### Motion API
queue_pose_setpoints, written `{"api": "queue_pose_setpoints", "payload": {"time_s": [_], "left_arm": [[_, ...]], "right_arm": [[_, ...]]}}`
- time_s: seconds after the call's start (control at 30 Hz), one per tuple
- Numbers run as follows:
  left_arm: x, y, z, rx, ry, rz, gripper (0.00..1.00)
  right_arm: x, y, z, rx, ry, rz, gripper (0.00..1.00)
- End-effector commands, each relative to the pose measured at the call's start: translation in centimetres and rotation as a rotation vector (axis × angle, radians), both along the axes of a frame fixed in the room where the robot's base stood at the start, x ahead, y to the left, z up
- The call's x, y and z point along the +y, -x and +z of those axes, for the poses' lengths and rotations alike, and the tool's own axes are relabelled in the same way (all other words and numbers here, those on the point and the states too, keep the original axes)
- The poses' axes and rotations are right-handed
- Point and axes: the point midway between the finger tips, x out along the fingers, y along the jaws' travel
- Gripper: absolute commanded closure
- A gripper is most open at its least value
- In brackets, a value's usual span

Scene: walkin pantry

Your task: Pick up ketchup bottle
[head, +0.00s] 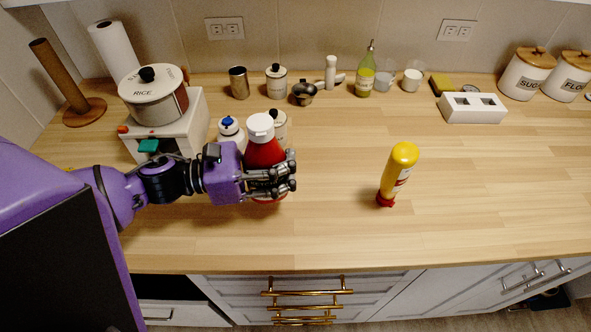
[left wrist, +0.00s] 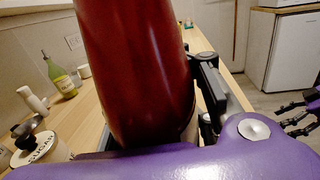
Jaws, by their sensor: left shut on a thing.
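The ketchup bottle (head: 263,152) is red with a white cap and stands upright on the wooden counter at the left of the head view. My left gripper (head: 292,174) is shut on it, with its fingers around the front of the bottle's lower half. In the left wrist view the red bottle (left wrist: 132,70) fills the middle, close to the purple gripper body. The fingers partly hide the bottle's lower part in the head view, so I cannot tell whether its base touches the counter.
A yellow bottle with a red cap (head: 400,172) stands to the right. A blue-capped white container (head: 229,130) and a white canister (head: 280,124) stand close behind the ketchup. The counter's middle (head: 335,170) is clear.

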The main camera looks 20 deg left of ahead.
Motion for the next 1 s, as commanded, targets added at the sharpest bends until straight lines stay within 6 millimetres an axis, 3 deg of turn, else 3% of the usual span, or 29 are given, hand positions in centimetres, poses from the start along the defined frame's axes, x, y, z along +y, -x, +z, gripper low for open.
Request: {"api": "queue_pose_setpoints", "payload": {"time_s": [0.17, 0.5, 0.7, 1.0], "left_arm": [[0.0, 4.1, 4.8, -0.002, 0.000, -0.002, 1.00], [0.2, 10.4, 7.5, 0.002, 0.001, 0.002, 1.00], [0.3, 12.3, 8.3, 0.003, 0.002, 0.002, 1.00], [0.3, 12.9, 8.6, 0.001, 0.000, -0.001, 1.00]], "right_arm": [[0.1, -0.5, 0.8, -0.010, -0.002, 0.002, 0.33], [0.4, -0.2, 0.8, 0.000, -0.006, 0.008, 0.33], [0.4, -0.2, 0.9, -0.001, -0.007, 0.009, 0.33], [0.4, -0.1, 0.8, 0.001, -0.007, 0.009, 0.33]]}}
